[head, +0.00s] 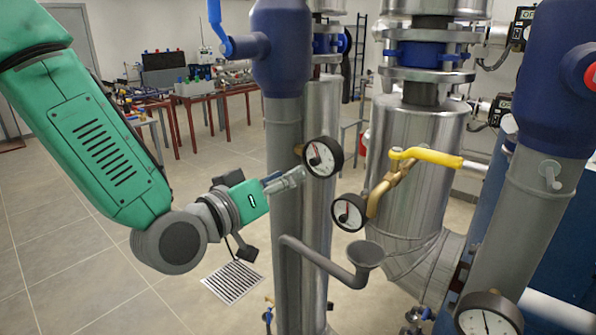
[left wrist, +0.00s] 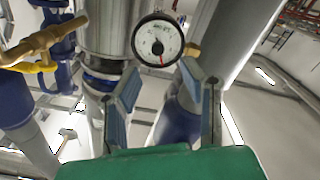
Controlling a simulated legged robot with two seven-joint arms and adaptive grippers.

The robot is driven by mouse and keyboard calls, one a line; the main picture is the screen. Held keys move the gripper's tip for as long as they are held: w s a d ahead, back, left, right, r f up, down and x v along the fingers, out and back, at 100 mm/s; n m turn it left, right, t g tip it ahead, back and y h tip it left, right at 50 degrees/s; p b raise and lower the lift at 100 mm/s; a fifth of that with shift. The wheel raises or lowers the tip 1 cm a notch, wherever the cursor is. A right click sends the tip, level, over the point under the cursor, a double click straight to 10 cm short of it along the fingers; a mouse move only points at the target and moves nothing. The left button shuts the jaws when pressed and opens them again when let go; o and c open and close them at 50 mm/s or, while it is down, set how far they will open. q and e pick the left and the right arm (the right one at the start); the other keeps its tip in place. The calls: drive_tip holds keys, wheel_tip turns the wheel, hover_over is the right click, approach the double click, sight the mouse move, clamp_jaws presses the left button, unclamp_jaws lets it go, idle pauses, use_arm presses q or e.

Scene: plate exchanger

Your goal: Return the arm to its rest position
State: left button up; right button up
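My left arm (head: 95,140) comes in from the upper left of the head view, bent at a dark grey joint. My left gripper (head: 288,179) points right, close to the grey vertical pipe and the upper pressure gauge (head: 323,157). In the left wrist view my left gripper (left wrist: 160,75) has its two fingers spread apart, with nothing between them. The white dial of a gauge (left wrist: 157,40) shows beyond the fingertips. Whether the gripper touches the pipe cannot be told. My right gripper is in neither view.
A second gauge (head: 349,212) and a yellow valve handle (head: 430,157) are right of the gripper. A grey side pipe with a funnel (head: 365,256) juts out below. A blue lever (head: 218,28) hangs above. Floor left of the pipes is open; tables (head: 195,97) stand far behind.

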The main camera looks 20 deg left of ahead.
use_arm(q)
drive_tip(key=shift+s+a, duration=0.1)
drive_tip(key=shift+s, duration=0.05)
drive_tip(key=shift+f, duration=0.1)
drive_tip(key=s+a+f+g+y+b, duration=0.15)
drive_tip(key=s+f+g, duration=0.25)
drive_tip(key=f, duration=1)
drive_tip(key=s+a+f+g+y+b, duration=0.1)
drive_tip(key=s+f+g+b, duration=0.15)
drive_tip(key=f, duration=1.05)
drive_tip(key=s+a+f+m+g+y+b, duration=0.1)
drive_tip(key=s+f+g, duration=0.4)
drive_tip(key=s+f, duration=0.5)
drive_tip(key=s+a+f+m+g+y+b, duration=0.1)
drive_tip(key=s+a+f+g, duration=0.4)
drive_tip(key=s+f, duration=0.6)
drive_tip(key=shift+s+f+y+b, duration=0.3)
drive_tip(key=shift+s+y+b, duration=0.55)
drive_tip(key=shift+s, duration=0.35)
drive_tip(key=shift+w+a, duration=0.1)
